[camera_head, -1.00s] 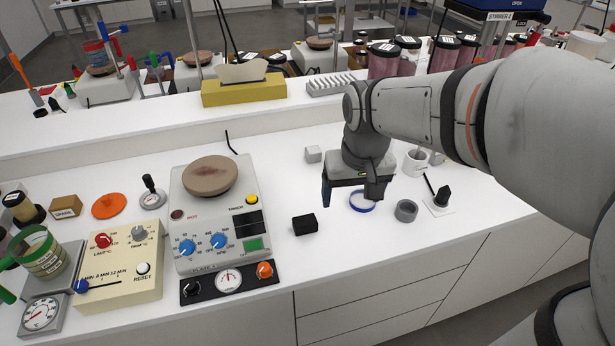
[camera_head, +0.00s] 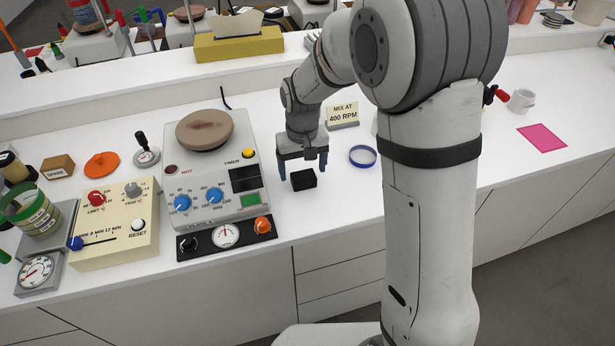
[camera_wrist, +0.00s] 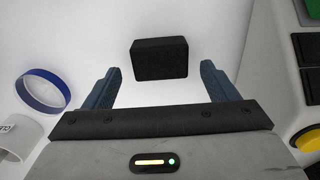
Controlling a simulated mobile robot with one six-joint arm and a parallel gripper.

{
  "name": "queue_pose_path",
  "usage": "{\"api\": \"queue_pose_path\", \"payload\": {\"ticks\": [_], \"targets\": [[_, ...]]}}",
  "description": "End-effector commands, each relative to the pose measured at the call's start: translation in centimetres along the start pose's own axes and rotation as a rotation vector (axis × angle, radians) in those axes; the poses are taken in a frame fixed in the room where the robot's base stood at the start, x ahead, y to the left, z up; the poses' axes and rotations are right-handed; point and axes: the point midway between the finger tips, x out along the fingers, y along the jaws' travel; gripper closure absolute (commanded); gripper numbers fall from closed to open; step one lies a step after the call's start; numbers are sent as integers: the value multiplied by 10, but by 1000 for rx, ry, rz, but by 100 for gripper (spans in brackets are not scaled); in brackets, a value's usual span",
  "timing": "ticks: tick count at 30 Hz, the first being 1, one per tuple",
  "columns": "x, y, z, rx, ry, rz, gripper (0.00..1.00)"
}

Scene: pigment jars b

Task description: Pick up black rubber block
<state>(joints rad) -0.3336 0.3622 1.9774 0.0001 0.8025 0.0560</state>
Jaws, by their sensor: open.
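The black rubber block (camera_head: 303,180) lies on the white bench, just right of the hotplate stirrer. My gripper (camera_head: 303,168) is open above and just behind it, with its blue fingers pointing down. In the wrist view the block (camera_wrist: 159,59) sits in line with the gap between the two spread fingers, slightly beyond their tips. The gripper (camera_wrist: 160,80) holds nothing, and I see no contact with the block.
The hotplate stirrer (camera_head: 208,165) stands close on the left, with a black dial panel (camera_head: 205,242) before it. A blue ring (camera_head: 362,156) lies to the right, and a "MIX AT 400 RPM" sign (camera_head: 342,114) stands behind. The bench in front of the block is clear.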

Motion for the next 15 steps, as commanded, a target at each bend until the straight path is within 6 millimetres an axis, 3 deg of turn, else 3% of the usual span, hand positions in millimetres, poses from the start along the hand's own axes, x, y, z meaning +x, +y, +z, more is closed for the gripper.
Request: {"api": "queue_pose_path", "payload": {"ticks": [6,13,15], "targets": [[22,0,0,0,-1,0,20],[23,0,0,-1,0,0,20],[23,-1,0,-1,0,0,26]]}}
